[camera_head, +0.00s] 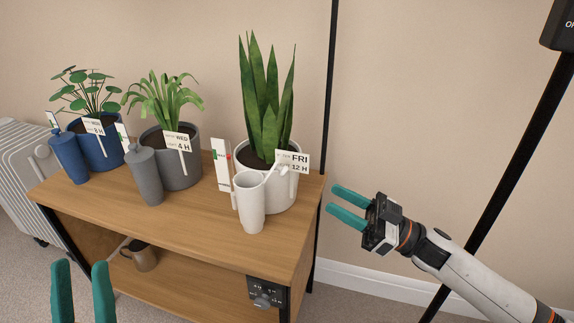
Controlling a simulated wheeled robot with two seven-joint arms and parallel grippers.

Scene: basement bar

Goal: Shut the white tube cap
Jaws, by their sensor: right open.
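The white tube (250,205) stands upright on the wooden cabinet top, in front of the white pot (285,190) with the tall snake plant. Its white cap (272,171) appears raised and tilted at the tube's upper right, so the tube looks open; the hinge is too small to make out. My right gripper (333,199) is open and empty, right of the cabinet, with its teal fingers pointing left toward the white tube and apart from it. My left gripper (80,264) is at the bottom left, fingers up and apart, empty, in front of the cabinet.
A blue tube (68,160) and a grey tube (145,178) stand left on the cabinet top (190,232), before potted plants. A day card (293,160) and upright strip (221,165) flank the white tube. A mug (145,256) sits on the lower shelf. A black pole (327,130) rises behind.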

